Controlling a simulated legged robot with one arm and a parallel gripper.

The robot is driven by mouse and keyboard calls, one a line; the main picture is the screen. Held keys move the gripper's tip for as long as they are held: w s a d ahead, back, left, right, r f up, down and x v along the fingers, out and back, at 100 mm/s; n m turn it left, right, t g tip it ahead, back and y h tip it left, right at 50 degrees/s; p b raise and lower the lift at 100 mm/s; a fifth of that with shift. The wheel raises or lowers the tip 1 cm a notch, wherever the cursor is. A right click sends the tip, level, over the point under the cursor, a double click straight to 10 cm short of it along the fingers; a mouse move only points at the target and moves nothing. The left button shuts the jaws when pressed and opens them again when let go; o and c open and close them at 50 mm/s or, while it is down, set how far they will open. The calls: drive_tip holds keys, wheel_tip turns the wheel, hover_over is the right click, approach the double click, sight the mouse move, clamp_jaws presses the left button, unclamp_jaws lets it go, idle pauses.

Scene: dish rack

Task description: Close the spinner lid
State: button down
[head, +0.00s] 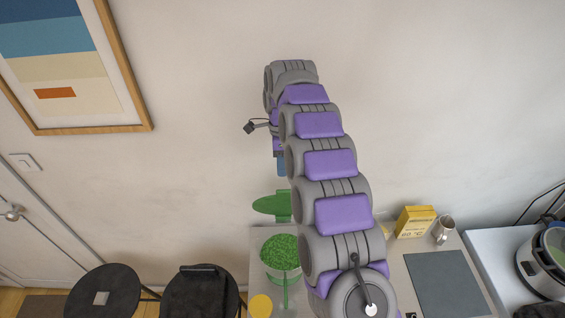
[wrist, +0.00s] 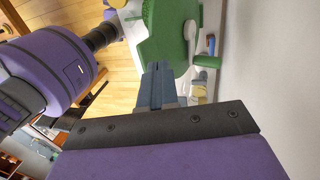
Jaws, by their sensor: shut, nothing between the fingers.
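The green spinner (head: 282,254) stands on the counter, with green leafy contents showing in its open top. Its green lid (head: 268,206) is raised at the back of the bowl, on the wall side, and does not cover it. Green parts of the spinner, likely the lid, also show in the wrist view (wrist: 163,42). My gripper (head: 282,170) is shut and empty, with its blue-grey fingers pointing down just above the lid; the fingers also show in the wrist view (wrist: 159,82). I cannot tell whether they touch the lid. My arm hides the area right of the bowl.
A yellow box (head: 414,222) and a metal cup (head: 443,230) stand at the right of the counter, behind a grey mat (head: 447,283). A yellow round thing (head: 260,305) lies in front of the spinner. Black stools (head: 103,292) stand at left. The wall is close behind.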

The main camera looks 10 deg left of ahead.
drive_tip(key=shift+p+x, duration=0.5)
drive_tip(key=shift+x, duration=1.7)
